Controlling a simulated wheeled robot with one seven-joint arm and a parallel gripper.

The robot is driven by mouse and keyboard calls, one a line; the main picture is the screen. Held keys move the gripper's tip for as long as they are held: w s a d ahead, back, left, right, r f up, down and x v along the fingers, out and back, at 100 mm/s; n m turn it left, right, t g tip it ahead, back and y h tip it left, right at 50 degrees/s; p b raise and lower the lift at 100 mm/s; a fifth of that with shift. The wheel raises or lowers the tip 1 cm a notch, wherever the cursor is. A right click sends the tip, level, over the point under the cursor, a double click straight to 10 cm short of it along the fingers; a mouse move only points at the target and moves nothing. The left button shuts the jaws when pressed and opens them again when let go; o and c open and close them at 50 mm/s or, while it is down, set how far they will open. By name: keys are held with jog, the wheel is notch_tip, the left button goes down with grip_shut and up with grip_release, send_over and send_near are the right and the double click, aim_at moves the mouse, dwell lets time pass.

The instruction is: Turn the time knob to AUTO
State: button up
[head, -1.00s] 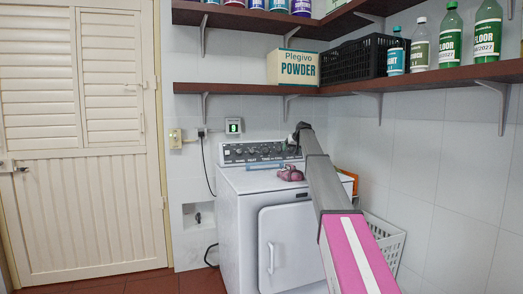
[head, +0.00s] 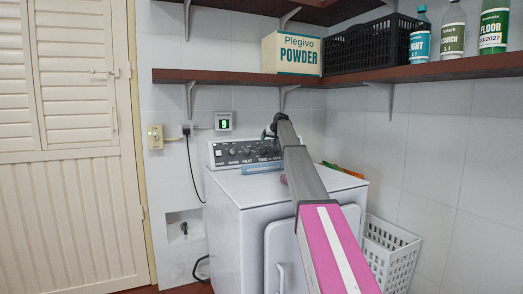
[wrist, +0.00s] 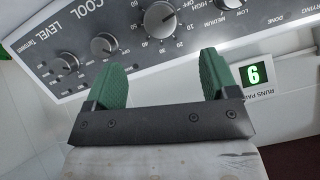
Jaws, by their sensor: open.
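My gripper (wrist: 164,78) is open and empty. Its two green fingers point at the panel, with the time knob between their lines but beyond the tips. I see no contact with it. An AUTO mark is not legible, and the knob's exact setting is hard to read. In the head view my arm hides the right part of the panel.
Smaller knobs (wrist: 103,45) sit left of the time knob in the wrist view, and another knob (wrist: 230,4) sits right. A blue item (head: 262,168) lies on the white dryer (head: 235,230). A shelf (head: 215,76) runs above. A white basket (head: 390,260) stands at right.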

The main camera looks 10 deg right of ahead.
aim_at(263, 149)
jog(key=x, duration=1)
jog(key=shift+w, duration=0.1)
jog(key=shift+c, duration=0.3)
jog(key=c, duration=0.9)
